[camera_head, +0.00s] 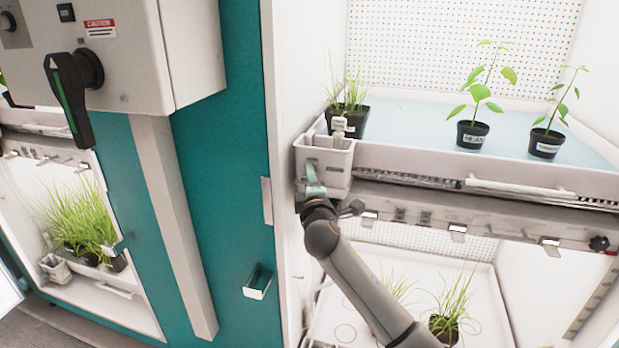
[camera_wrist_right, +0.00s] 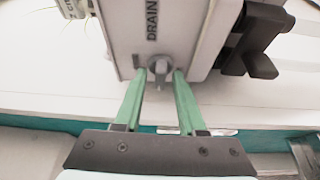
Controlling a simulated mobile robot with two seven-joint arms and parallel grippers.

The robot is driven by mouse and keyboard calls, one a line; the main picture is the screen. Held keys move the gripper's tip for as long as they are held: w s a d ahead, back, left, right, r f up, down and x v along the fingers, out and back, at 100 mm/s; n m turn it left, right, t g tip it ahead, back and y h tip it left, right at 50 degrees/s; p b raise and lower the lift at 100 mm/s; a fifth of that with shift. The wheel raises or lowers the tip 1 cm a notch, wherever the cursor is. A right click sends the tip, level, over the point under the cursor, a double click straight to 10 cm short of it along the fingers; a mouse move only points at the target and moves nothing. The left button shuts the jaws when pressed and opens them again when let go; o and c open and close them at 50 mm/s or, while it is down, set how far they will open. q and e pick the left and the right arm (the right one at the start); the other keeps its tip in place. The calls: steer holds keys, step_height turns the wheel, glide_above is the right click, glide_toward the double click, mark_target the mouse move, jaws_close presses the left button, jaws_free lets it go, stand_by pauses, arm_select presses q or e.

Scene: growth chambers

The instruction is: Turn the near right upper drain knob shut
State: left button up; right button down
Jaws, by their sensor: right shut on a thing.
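The drain knob (camera_wrist_right: 160,68) is a small grey knob on the face of a pale box (camera_head: 335,156) with the word DRAIN printed by it. The box hangs at the left end of the upper tray in the right chamber. My right gripper (camera_head: 314,182) is at the lower front of this box. In the right wrist view, its green fingers (camera_wrist_right: 160,76) stand on both sides of the knob and are shut on it. In the head view the gripper hides the knob. My left gripper is in neither view.
The upper tray (camera_head: 420,160) carries several potted plants, one right behind the box. A lower shelf with grassy pots (camera_head: 446,325) lies below. The teal door frame (camera_head: 228,170) with a metal catch (camera_head: 257,282) stands left. A control box (camera_head: 165,50) with a black handle (camera_head: 70,95) is upper left.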

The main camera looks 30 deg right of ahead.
steer(key=shift+r, duration=0.15)
stand_by(0.4)
steer(key=c, duration=0.9)
jaws_free()
steer(key=b+v, duration=0.1)
steer(key=v, duration=1.1)
steer(key=shift+s+a+b, duration=0.1)
steer(key=shift+s+b, duration=0.1)
steer(key=shift+b, duration=0.15)
